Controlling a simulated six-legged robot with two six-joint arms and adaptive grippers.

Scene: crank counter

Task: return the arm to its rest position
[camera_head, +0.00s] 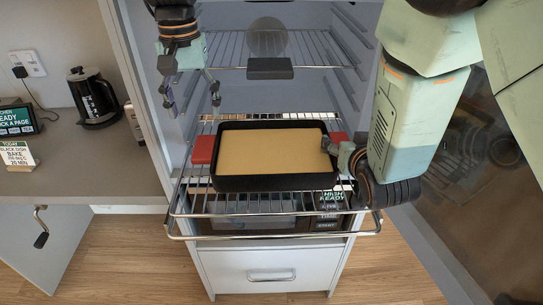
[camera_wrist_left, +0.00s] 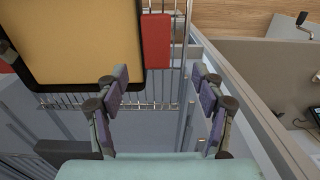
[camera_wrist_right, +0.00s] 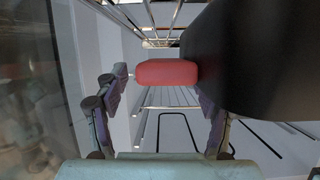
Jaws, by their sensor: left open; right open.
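My left gripper (camera_head: 190,95) is open and empty, up at the left side of the tall cabinet opening. In the left wrist view my left gripper (camera_wrist_left: 160,95) has its fingers spread, with a red block (camera_wrist_left: 156,42) beyond them. My right gripper (camera_head: 345,150) is by the right end of the black dish, its fingers partly hidden by my arm. In the right wrist view my right gripper (camera_wrist_right: 160,100) is open, with a red handle block (camera_wrist_right: 166,73) between and beyond its fingers. The black dish (camera_head: 275,183) with a yellow filling sits on the pulled-out wire rack (camera_head: 195,200).
A second rack (camera_head: 320,52) holds a dark block (camera_head: 270,68) and a round plate (camera_head: 267,36). A counter (camera_head: 80,170) with a kettle (camera_head: 95,98) and signs (camera_head: 17,155) stands left. A crank (camera_head: 41,230) hangs below it. A drawer (camera_head: 270,262) lies under the rack.

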